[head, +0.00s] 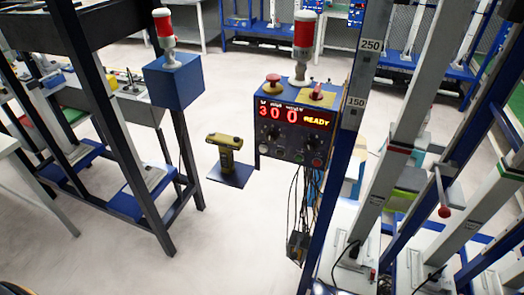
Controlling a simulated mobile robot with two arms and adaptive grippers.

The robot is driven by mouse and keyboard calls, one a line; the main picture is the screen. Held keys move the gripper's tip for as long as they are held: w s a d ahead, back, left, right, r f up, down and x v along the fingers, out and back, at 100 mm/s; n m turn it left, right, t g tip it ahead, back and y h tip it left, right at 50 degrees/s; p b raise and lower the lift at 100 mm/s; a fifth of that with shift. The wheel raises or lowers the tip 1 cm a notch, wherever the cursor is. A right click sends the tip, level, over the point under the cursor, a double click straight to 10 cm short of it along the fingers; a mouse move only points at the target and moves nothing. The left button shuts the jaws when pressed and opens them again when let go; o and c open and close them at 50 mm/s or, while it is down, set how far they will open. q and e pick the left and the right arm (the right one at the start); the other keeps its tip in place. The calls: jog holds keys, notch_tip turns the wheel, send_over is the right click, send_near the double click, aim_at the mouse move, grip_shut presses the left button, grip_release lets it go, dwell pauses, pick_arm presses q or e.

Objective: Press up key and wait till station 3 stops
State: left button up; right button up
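A dark blue control box (292,130) stands right of the middle, mounted beside a tall blue and grey upright. A red mushroom button (272,81) and a red switch (316,91) sit on top. No station number is legible.
A yellow tool (225,150) rests on a small blue plate. Loose cables hang below the control box. Frames crowd the right; pale floor (130,255) is clear front left.

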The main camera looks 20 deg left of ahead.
pick_arm(q)
grip_shut()
dwell(1.0)
